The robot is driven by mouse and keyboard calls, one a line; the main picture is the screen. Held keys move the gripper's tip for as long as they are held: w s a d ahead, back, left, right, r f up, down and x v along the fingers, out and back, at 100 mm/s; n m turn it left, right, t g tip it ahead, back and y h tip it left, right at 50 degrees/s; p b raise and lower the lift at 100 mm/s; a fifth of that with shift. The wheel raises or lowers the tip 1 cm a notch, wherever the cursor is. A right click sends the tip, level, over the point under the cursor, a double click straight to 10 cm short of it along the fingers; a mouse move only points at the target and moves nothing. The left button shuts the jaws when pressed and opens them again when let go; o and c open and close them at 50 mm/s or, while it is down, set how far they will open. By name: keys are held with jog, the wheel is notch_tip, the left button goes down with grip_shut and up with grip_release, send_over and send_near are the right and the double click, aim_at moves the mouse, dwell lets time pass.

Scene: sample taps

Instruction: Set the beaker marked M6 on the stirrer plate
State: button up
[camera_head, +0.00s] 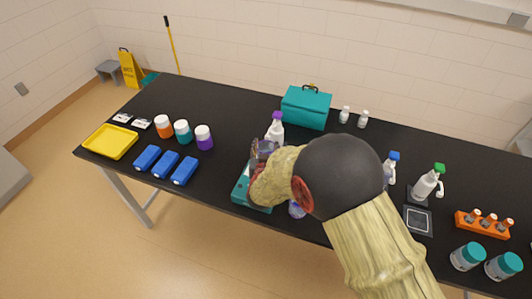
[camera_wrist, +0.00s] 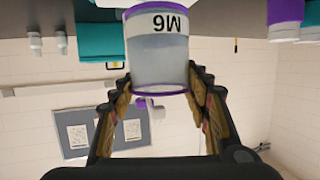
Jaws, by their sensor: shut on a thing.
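The beaker marked M6 (camera_wrist: 158,58) is clear with a white label and a purple edge. In the wrist view its label is upside down, as is the whole room. My gripper (camera_wrist: 160,82) is shut on it, one finger on each side. In the head view my gripper (camera_head: 261,165) is low over the front middle of the table, and my arm mostly hides the beaker. A teal item (camera_head: 241,191) lies under my gripper, partly hidden. A dark flat device with a pale square top (camera_head: 418,222) stands at the right; I cannot tell which is the stirrer plate.
The black table (camera_head: 225,112) holds a purple-capped spray bottle (camera_head: 275,130) and a teal case (camera_head: 306,107) behind my gripper. Blue boxes (camera_head: 165,164), lidded jars (camera_head: 182,131) and a yellow tray (camera_head: 110,142) are left. A green-topped spray bottle (camera_head: 426,185) and orange rack (camera_head: 482,226) are right.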

jog(key=shift+f, duration=1.3)
jog(key=shift+f+b, duration=0.1)
jog(key=shift+b, duration=0.2)
jog(key=o, duration=1.6)
